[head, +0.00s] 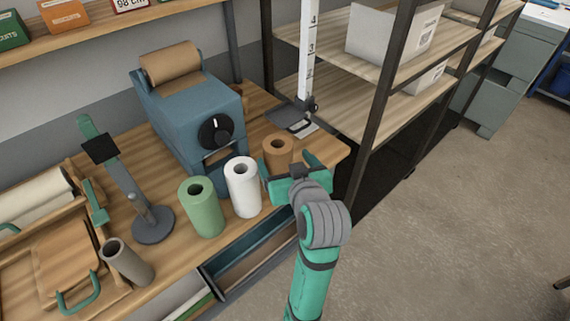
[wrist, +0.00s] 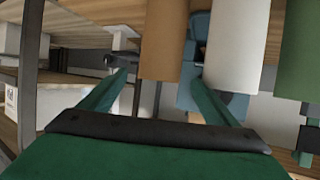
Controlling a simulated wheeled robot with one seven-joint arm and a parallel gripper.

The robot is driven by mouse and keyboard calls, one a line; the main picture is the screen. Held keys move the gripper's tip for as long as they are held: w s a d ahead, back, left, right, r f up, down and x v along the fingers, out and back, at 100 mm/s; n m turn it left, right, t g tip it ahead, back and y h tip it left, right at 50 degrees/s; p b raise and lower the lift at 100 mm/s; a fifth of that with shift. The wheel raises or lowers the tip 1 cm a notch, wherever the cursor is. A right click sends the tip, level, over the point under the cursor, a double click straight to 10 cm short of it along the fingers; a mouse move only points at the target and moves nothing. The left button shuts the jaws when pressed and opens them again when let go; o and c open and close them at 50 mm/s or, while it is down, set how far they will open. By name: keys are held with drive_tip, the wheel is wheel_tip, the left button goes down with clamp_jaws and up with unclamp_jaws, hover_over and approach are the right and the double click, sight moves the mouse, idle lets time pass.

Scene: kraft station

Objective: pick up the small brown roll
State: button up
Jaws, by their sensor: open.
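The small brown roll (head: 278,148) stands upright near the right end of the wooden bench, with its hollow core facing up. My gripper (head: 287,162) is at its near right side, open, and partly hides its lower part. In the wrist view the brown roll (wrist: 165,42) shows ahead, lined up with the gap between my two spread green fingers (wrist: 160,78). I cannot tell whether either finger touches it.
A white roll (head: 243,188) stands close left of the brown one, then a green roll (head: 202,208). A blue machine (head: 193,115) with a larger brown roll (head: 170,63) stands behind. A measuring post (head: 306,60) and shelving (head: 410,95) are at the right.

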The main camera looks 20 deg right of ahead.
sight(276, 146)
drive_tip(key=shift+x, duration=5.95)
drive_tip(key=shift+r, duration=0.1)
drive_tip(key=shift+r, duration=0.1)
drive_tip(key=c, duration=1.5)
